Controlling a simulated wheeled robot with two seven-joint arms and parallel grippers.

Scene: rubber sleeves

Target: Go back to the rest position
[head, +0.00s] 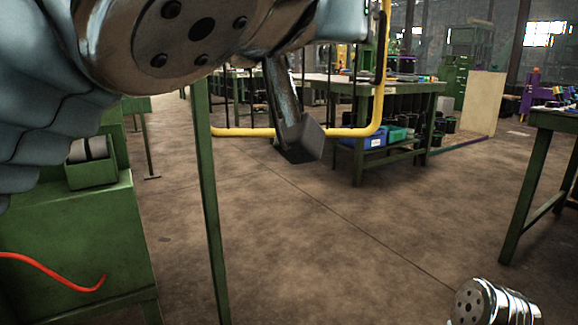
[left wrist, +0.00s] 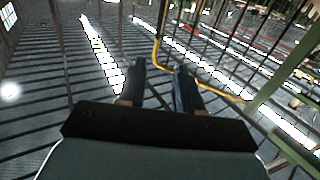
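My left arm fills the upper left of the head view, held high and close to the camera. My left gripper (head: 297,140) hangs below it, its fingers overlapping in this view. In the left wrist view my left gripper (left wrist: 159,78) has two dark fingers apart with nothing between them. A metal link of my right arm shows at the bottom right of the head view. My right gripper is out of view. No rubber sleeve can be made out.
A yellow tube frame (head: 381,75) and a green post (head: 207,200) stand near my left gripper; whether they touch it I cannot tell. A green cabinet (head: 75,245) is at left, a green workbench (head: 360,150) behind, another table (head: 530,180) at right. The middle floor is clear.

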